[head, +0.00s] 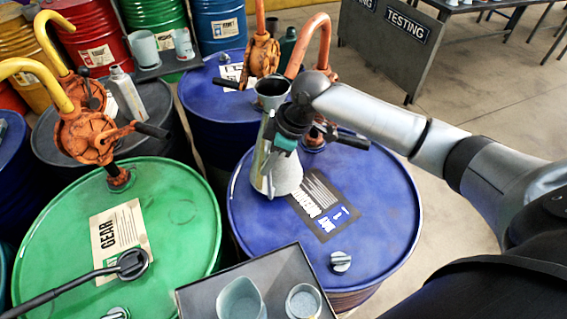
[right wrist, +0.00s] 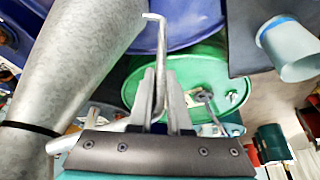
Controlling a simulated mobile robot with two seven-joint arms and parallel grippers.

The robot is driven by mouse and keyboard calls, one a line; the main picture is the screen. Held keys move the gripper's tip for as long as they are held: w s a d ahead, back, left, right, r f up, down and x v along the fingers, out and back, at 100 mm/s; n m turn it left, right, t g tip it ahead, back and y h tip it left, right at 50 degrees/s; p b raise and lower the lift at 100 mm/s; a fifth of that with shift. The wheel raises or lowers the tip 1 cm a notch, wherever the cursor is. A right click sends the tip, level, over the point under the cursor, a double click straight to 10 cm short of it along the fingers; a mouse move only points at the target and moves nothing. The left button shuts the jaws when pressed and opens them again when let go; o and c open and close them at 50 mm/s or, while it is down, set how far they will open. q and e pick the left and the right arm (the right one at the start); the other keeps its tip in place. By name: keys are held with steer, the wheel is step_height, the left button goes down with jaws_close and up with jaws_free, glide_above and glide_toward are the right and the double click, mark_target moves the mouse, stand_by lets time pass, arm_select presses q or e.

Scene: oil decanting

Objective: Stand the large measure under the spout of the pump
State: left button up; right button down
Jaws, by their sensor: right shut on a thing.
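The large measure (head: 284,176) is a grey metal cone with a narrower neck and flared mouth (head: 271,88). It is upright over the near blue drum (head: 380,215); I cannot tell whether its base touches the lid. The drum's pump has an orange curved spout (head: 312,42), whose lower end is close to the measure's mouth and partly hidden by my right arm. My right gripper (head: 283,140) is shut on the measure's handle. In the right wrist view the fingers (right wrist: 163,105) close around the thin handle (right wrist: 157,50), with the measure's body (right wrist: 80,60) at left. My left gripper is not in view.
A green drum (head: 185,215) with a black long-handled tool (head: 75,285) is at left. Smaller vessels (head: 240,297) stand on a grey tray (head: 288,262) at the bottom. More drums and orange pumps (head: 88,135) crowd the back and left. The near drum's front and right lid is mostly clear.

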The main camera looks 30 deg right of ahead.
steer(key=shift+d+f+p, duration=0.35)
steer(key=shift+d+f, duration=1.25)
steer(key=shift+d, duration=0.25)
steer(key=c, duration=1.3)
jaws_free()
steer(key=shift+s+f, duration=0.15)
steer(key=shift+f, duration=0.05)
steer(key=o, duration=0.4)
steer(key=shift+o, duration=0.2)
steer(key=shift+r, duration=0.1)
steer(key=v, duration=1.2)
